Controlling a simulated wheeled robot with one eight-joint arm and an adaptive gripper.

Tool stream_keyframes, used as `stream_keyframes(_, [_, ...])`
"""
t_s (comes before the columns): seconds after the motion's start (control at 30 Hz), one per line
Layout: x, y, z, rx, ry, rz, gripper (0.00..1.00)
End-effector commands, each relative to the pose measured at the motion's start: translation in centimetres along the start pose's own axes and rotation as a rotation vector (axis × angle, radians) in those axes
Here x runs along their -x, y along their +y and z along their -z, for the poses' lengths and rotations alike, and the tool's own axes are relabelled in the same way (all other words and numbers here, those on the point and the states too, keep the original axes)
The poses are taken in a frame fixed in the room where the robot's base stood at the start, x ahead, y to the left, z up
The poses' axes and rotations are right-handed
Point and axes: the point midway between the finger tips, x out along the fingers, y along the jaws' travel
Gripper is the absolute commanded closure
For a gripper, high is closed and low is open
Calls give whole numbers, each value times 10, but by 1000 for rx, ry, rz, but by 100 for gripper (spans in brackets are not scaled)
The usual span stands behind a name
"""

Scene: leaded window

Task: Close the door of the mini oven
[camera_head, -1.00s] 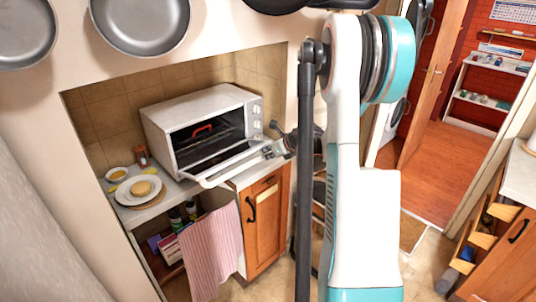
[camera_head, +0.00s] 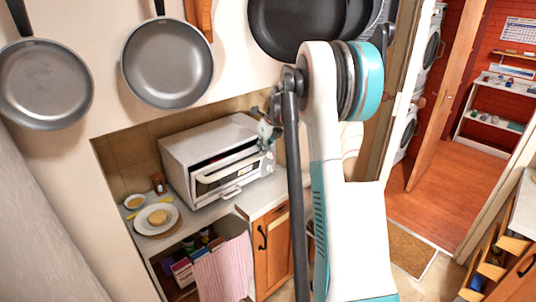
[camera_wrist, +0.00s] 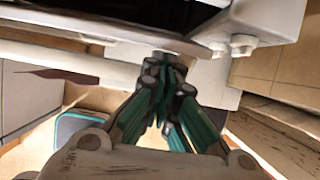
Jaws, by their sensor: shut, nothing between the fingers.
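The white mini oven (camera_head: 208,143) stands on the counter in the wall niche. Its door (camera_head: 230,175) is raised most of the way, tilted a little outward, with a dark gap above its top edge. My gripper (camera_head: 267,133) is by the oven's upper right front corner, near the knobs, partly hidden by my arm. In the wrist view my gripper (camera_wrist: 165,68) has its fingers together and empty, just below a pale oven edge; I cannot tell whether they touch it.
A plate with food (camera_head: 157,218), a small bowl (camera_head: 135,201) and a jar (camera_head: 159,184) stand left of the oven. A striped towel (camera_head: 223,269) hangs below the counter. Pans (camera_head: 168,62) hang on the wall above. Open floor (camera_head: 440,215) lies to the right.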

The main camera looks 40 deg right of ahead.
Motion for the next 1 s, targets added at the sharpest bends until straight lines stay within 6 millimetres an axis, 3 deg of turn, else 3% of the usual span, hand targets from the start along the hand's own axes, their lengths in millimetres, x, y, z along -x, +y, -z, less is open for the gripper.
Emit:
stream_keyframes(0.1, [-2, 1, -15, 1, -2, -1, 100])
stream_keyframes(0.4, [-6, 2, -34, 3, -2, -2, 100])
stream_keyframes(1.0, [-8, 3, -36, 3, -1, -4, 100])
